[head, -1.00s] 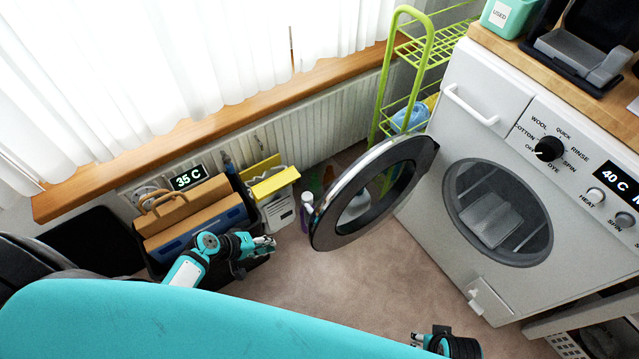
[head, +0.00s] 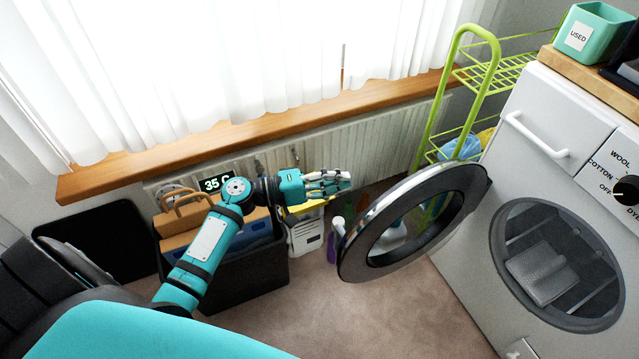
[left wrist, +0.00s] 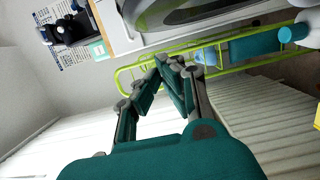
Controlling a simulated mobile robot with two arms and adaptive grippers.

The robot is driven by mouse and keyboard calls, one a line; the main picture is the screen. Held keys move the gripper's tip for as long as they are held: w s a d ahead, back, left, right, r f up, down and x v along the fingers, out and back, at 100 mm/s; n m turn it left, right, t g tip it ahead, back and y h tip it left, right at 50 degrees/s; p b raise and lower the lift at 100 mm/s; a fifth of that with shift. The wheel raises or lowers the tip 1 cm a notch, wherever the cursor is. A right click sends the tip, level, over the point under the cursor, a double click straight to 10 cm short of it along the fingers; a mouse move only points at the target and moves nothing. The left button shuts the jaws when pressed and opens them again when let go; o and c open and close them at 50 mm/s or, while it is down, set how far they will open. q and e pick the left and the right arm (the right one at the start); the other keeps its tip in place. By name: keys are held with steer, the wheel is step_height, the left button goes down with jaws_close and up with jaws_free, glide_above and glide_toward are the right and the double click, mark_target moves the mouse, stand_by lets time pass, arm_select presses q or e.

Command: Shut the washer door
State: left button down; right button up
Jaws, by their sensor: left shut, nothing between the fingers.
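The washer (head: 468,240) stands at the right in the head view. Its round door (head: 352,262), a dark ring with a glass middle, is swung wide open to the left, and the dark drum opening (head: 555,265) shows. My left gripper (head: 345,180) is shut and empty, up and left of the door's far side, apart from it in the picture. In the left wrist view its closed fingers (left wrist: 172,62) point toward the green rack, with part of the washer above. My right gripper is not in view.
A green wire rack (head: 430,130) stands behind the door, against the radiator (head: 375,140). A black bin (head: 262,268) with boxes and several bottles (head: 332,245) stand below the windowsill. Carpet in front of the washer is clear.

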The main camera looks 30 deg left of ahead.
arm_select(q)
steer(key=shift+s+d, duration=0.15)
steer(key=shift+d, duration=1.2)
steer(key=shift+s+d, duration=0.15)
steer(key=shift+d, duration=1.15)
